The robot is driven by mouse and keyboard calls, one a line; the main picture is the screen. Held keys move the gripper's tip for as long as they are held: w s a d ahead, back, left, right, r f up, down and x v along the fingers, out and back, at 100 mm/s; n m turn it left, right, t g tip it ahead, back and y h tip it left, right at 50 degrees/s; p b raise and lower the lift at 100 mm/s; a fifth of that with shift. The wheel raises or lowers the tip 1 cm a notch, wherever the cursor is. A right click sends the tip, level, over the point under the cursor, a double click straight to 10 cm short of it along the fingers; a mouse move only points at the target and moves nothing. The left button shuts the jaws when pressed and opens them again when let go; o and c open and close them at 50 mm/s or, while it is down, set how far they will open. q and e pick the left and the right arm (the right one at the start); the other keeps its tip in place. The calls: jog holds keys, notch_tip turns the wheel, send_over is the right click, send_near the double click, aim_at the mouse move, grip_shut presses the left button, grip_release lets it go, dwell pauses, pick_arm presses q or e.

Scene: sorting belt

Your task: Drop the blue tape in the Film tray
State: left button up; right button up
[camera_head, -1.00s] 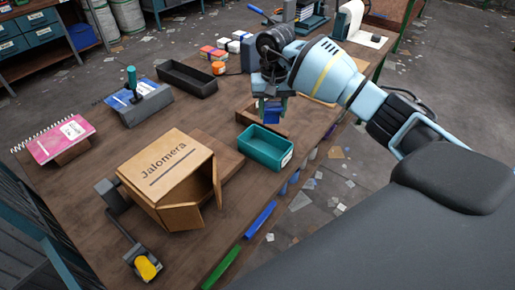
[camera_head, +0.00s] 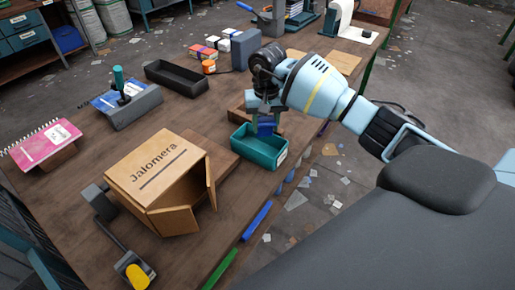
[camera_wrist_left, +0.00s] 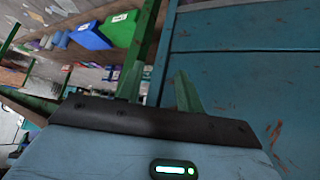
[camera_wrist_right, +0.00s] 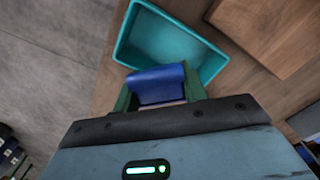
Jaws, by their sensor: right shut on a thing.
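The blue tape (camera_head: 266,125) is between the fingers of my right gripper (camera_head: 266,117). In the right wrist view the tape (camera_wrist_right: 157,84) sits between the two green fingers. A teal open tray (camera_head: 252,152) stands near the table's right edge, with a white label too small to read. It looks empty where I see inside, and it also shows in the right wrist view (camera_wrist_right: 128,38). The tape is above the tray's far rim side, overlapping it in the picture. My left gripper (camera_wrist_left: 158,95) shows only in its wrist view, fingers apart and empty.
A cardboard box marked Jalomera (camera_head: 155,170) stands left of the tray with flaps open. A wooden block lies between them. A black tray (camera_head: 182,78), a grey stand (camera_head: 132,108) and small boxes (camera_head: 204,52) are farther back.

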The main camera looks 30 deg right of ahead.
jog(key=o, duration=1.2)
jog(key=shift+r, duration=0.5)
notch_tip(320, 180, up, 6)
jog(key=shift+r, duration=0.45)
pick_arm(q)
jog(key=shift+s+f, duration=0.15)
jog(key=shift+f, duration=0.1)
jog(key=shift+s+f, duration=0.15)
jog(key=shift+s, duration=0.05)
pick_arm(e)
jog(key=shift+f, duration=0.1)
